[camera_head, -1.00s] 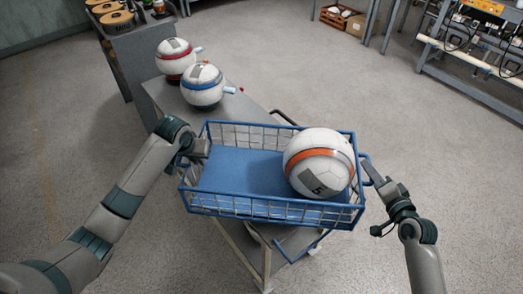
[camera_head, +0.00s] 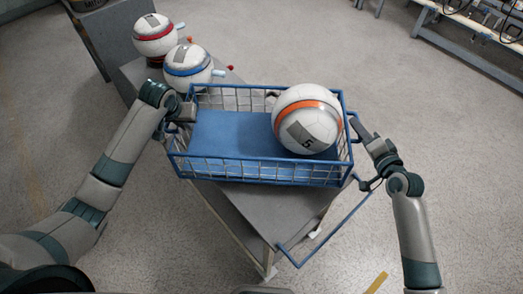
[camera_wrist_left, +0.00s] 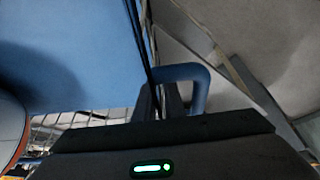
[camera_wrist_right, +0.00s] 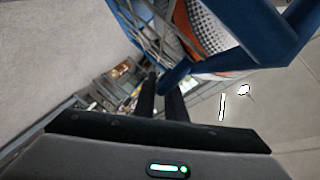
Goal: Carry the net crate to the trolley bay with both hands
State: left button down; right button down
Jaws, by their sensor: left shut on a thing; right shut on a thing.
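The net crate (camera_head: 262,168) has a blue frame, wire mesh walls and a blue floor. A white ball with an orange band (camera_head: 307,118) lies at its right end. My left gripper (camera_head: 184,112) is shut on the crate's left handle, a blue loop in the left wrist view (camera_wrist_left: 199,85). My right gripper (camera_head: 358,124) is shut on the right handle, seen in the right wrist view (camera_wrist_right: 174,77). The crate looks about level over a grey-topped trolley (camera_head: 285,208) with a blue push rail (camera_head: 335,220). I cannot tell whether they touch.
Behind the crate, a white ball with a red band (camera_head: 155,38) and one with a blue band (camera_head: 188,66) sit on a grey bench (camera_head: 132,75). A workbench (camera_head: 480,50) stands at the far right. The floor around is clear, with a yellow mark (camera_head: 377,282) at the front.

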aim_at(182, 127)
pick_arm(q)
jog(key=shift+r, duration=0.1)
pick_arm(e)
jog(key=shift+d+r, duration=0.1)
